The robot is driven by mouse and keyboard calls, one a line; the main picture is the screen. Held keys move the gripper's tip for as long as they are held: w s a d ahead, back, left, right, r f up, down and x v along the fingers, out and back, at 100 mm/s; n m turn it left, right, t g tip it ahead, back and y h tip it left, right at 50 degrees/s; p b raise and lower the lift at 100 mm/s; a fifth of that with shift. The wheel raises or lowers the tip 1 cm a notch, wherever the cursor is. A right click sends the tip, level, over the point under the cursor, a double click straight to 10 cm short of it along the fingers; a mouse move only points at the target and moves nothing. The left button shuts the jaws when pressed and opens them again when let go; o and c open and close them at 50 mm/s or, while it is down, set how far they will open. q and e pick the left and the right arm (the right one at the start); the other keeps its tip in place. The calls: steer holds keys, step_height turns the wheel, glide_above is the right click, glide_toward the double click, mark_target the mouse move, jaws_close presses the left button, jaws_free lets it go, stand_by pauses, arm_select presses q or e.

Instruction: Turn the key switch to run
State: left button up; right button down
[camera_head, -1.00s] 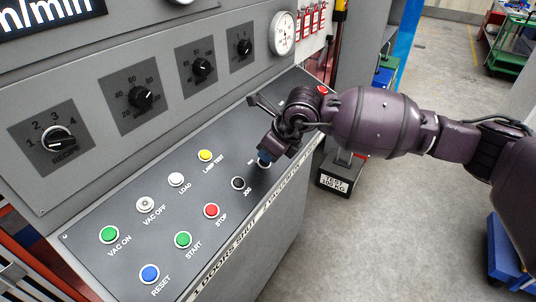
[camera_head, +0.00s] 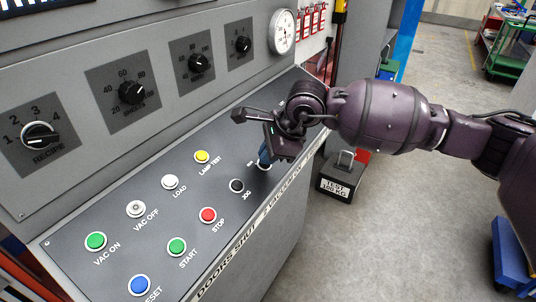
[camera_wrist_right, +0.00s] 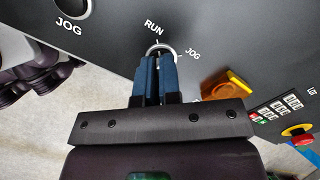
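The key switch (camera_wrist_right: 165,48) shows in the right wrist view as a pale ring with RUN and JOG printed beside it. In the head view its ring (camera_head: 264,167) shows just below my fingertips on the sloping panel. My right gripper (camera_wrist_right: 154,75) has its two blue fingers close together over the switch, with a narrow gap between them. It looks shut on the key, though the fingers hide most of the key and its exact angle. In the head view my right gripper (camera_head: 265,156) points down at the panel. My left gripper is not in view.
The black JOG button (camera_head: 237,186) and red STOP button (camera_head: 208,215) lie close by on the panel (camera_head: 105,282). An amber part (camera_wrist_right: 226,84) and a red emergency stop (camera_wrist_right: 298,131) show beyond the fingers. A test weight (camera_head: 340,180) stands on the floor.

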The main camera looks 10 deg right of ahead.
steer(key=shift+r, duration=0.1)
stand_by(0.3)
steer(key=c, duration=1.3)
jaws_free()
steer(key=v, duration=1.1)
steer(key=shift+p, duration=0.4)
